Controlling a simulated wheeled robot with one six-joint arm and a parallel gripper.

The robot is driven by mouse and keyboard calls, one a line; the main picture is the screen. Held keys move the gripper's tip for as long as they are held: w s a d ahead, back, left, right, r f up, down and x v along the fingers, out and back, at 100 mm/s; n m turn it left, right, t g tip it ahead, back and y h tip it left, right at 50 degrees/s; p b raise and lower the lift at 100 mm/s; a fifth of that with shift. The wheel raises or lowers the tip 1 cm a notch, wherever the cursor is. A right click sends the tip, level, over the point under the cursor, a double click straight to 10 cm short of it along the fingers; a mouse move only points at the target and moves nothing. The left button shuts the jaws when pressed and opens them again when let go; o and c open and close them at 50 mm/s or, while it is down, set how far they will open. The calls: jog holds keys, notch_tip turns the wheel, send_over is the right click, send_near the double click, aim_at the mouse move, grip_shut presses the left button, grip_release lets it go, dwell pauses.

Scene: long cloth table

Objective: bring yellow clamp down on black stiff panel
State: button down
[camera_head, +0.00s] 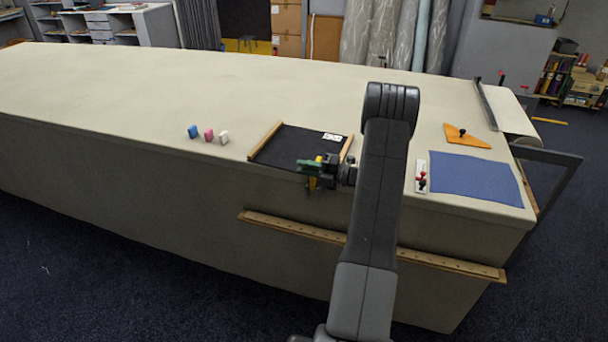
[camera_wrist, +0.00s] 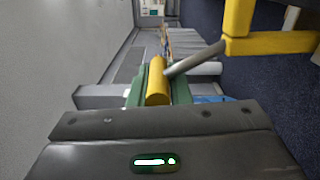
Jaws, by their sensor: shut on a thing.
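The black stiff panel (camera_head: 285,148) lies flat on the table, near its front edge, between two wooden strips. My gripper (camera_head: 312,168) is at the panel's front right corner, by the table's front edge. Its green fingers are shut on the yellow clamp (camera_head: 314,183), which is small and partly hidden there. In the wrist view, the fingers (camera_wrist: 157,95) are around the clamp's yellow handle (camera_wrist: 157,80). A grey rod runs from it to the yellow frame at upper right. I cannot tell whether the clamp touches the panel.
A wooden rail (camera_head: 350,244) runs along the table's front.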

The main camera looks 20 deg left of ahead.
jog(key=shift+w+d+r, duration=0.1)
jog(key=shift+w+r, duration=0.6)
jog(key=shift+w, duration=0.1)
jog(key=shift+w+r, duration=0.1)
jog(key=c, duration=1.4)
grip_release()
jog(key=shift+r, duration=0.1)
jog(key=shift+o, duration=0.2)
jog(key=shift+d, duration=0.15)
jog(key=s+d+f+b, duration=0.1)
jog(key=d+b, duration=0.2)
jog(key=d, duration=1)
jog(key=shift+s+d, duration=0.2)
jog(key=shift+s, duration=0.05)
